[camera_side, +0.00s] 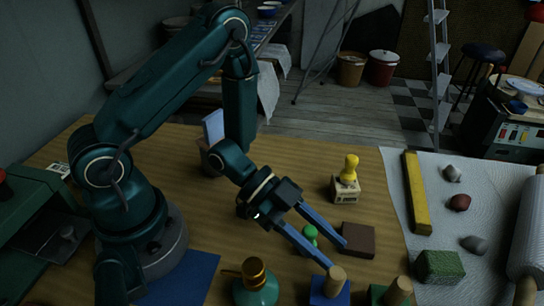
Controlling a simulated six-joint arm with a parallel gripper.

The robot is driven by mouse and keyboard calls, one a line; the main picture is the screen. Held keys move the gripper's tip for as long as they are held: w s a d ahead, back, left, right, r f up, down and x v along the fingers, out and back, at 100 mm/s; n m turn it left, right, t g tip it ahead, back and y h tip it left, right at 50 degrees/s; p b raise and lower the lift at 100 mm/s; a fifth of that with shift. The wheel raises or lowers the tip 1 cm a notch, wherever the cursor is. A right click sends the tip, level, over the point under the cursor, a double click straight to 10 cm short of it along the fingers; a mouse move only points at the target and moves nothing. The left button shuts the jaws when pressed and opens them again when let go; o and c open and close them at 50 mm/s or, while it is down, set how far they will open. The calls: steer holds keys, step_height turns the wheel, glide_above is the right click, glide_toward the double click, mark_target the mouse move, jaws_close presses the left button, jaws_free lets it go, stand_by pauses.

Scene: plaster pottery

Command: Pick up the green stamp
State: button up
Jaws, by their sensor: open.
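The green stamp (310,233) stands on the wooden table (250,280), with its rounded handle showing. My gripper (337,256) is open, with its two long blue fingers reaching down and to the right. In this view the stamp's handle shows in the gap between the fingers, close to both. I cannot tell whether the fingers are level with it or above it. The lower part of the stamp is partly hidden behind the near finger. The gripper holds nothing.
A yellow-handled stamp (348,180) stands behind, and a dark brown block (358,241) lies right of the fingers. Wooden-knobbed blue (330,291) and green (390,294) blocks and a teal bottle (256,286) stand in front. A white cloth (440,215) with stones lies right.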

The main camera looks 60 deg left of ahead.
jaws_close()
steer(key=shift+r, duration=0.1)
